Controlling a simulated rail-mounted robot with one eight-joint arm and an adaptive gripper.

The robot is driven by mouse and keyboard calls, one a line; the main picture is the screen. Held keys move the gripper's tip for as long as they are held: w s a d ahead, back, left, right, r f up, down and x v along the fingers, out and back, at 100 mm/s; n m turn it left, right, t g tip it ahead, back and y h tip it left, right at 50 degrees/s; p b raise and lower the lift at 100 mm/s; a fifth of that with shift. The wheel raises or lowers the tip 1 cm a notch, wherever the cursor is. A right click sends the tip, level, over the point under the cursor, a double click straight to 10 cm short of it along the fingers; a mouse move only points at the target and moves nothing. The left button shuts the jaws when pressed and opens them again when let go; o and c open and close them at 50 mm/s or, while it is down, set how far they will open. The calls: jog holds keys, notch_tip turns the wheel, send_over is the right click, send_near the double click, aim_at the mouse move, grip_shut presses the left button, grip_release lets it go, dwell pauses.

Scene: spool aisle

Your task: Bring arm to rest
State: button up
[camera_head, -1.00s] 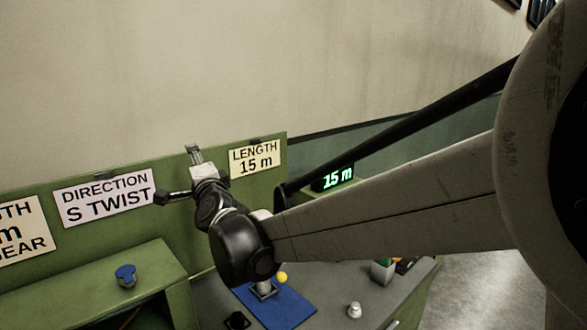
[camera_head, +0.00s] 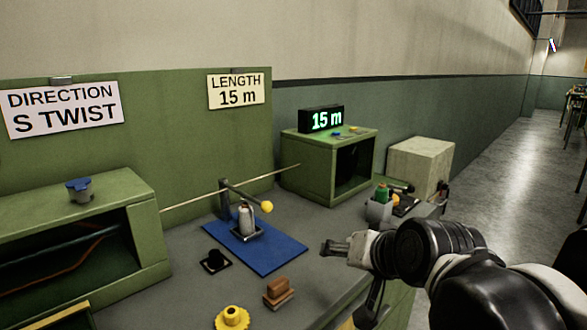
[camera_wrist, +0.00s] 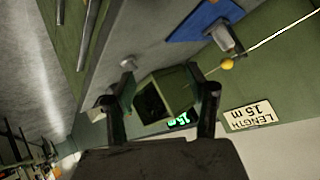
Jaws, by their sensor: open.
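My gripper (camera_head: 336,248) is at the lower right in the head view, over the front right part of the grey bench (camera_head: 200,255), its fingers pointing left. In the wrist view my gripper (camera_wrist: 160,100) shows two dark fingers spread wide apart with nothing held between them. The green box (camera_wrist: 170,95) seen between the fingers stands farther back on the bench. The arm reaches in from the lower right corner of the head view, bent and clear of the bench objects as far as I can see.
A blue mat (camera_head: 262,250) carries a stand with a yellow ball (camera_head: 266,207) and a thin rod. A brown block (camera_head: 279,290) and yellow knob (camera_head: 232,318) lie in front. Open floor (camera_head: 510,170) is at right.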

jog(key=s+d+f+n+g+h+b, duration=0.1)
jog(key=s+d+f+g+h+b, duration=0.1)
jog(key=s+d+f+b, duration=0.5)
jog(key=s+d+f+n+g+h+b, duration=0.1)
jog(key=s+d+f, duration=0.4)
jog(key=f, duration=0.6)
notch_tip(320, 180, up, 20)
jog(key=a+p, duration=0.1)
jog(key=p, duration=1.8)
jog(key=shift+s+a+f, duration=0.15)
jog(key=shift+s+a, duration=0.05)
